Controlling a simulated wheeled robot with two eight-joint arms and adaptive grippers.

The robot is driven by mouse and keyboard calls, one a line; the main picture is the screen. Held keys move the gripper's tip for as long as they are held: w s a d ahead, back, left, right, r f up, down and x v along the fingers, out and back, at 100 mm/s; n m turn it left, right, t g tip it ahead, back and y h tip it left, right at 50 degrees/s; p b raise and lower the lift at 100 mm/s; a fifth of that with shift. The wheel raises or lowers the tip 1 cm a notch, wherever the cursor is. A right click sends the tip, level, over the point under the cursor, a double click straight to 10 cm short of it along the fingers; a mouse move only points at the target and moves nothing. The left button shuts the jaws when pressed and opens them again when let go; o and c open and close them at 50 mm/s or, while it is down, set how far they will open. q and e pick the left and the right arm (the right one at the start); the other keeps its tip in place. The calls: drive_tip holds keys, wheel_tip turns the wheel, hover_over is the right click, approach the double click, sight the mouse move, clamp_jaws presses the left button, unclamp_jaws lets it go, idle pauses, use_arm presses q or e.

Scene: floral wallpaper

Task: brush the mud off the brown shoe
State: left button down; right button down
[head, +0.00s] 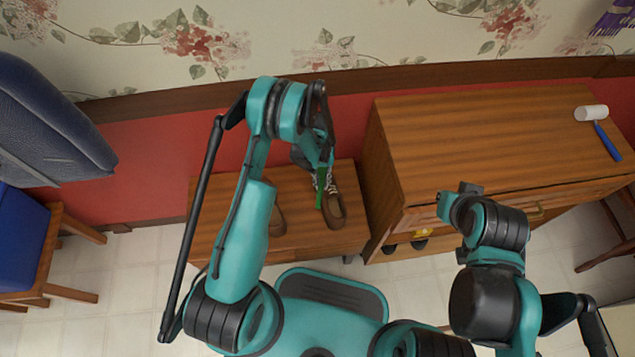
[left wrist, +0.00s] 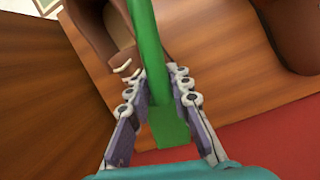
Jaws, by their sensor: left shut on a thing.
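A pair of brown shoes stands on the low wooden bench (head: 225,188). The right shoe (head: 336,210), with pale laces, is partly covered by a green brush (head: 320,190); the other shoe (head: 277,218) is partly behind my left arm. My left gripper (head: 319,166) is shut on the green handle (left wrist: 172,130), above the laced end of the right shoe. In the left wrist view, the handle passes across the laced shoe (left wrist: 103,32). The other shoe (left wrist: 292,35) is at upper right. Bristle contact and mud cannot be made out.
A taller wooden cabinet (head: 480,140) stands right of the bench, with a white-headed, blue-handled tool (head: 600,125) on top. A lower compartment holds small yellow and dark items. A blue chair (head: 25,240) is at left. The right side of the bench lies close to the cabinet.

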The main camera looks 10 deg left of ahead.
use_arm(q)
drive_tip(key=shift+w+d+f, duration=0.15)
drive_tip(key=shift+w+d, duration=0.15)
drive_tip(key=shift+d, duration=0.2)
drive_tip(key=shift+w+d+f, duration=0.15)
drive_tip(key=shift+w+d, duration=0.15)
drive_tip(key=shift+d, duration=0.15)
drive_tip(key=shift+d+r, duration=0.1)
drive_tip(key=shift+d, duration=0.05)
drive_tip(key=shift+r, duration=0.1)
drive_tip(key=shift+s+a, duration=0.1)
drive_tip(key=shift+a, duration=0.15)
drive_tip(key=shift+s+a, duration=0.4)
drive_tip(key=shift+a, duration=0.4)
drive_tip(key=shift+s+a, duration=0.4)
drive_tip(key=shift+a, duration=0.4)
drive_tip(key=shift+d, duration=0.1)
drive_tip(key=shift+w+d+f, duration=0.1)
drive_tip(key=shift+w+d, duration=0.35)
drive_tip(key=shift+d, duration=0.4)
drive_tip(key=shift+w+d+f, duration=0.1)
drive_tip(key=shift+w+d, duration=0.3)
drive_tip(key=shift+d, duration=0.45)
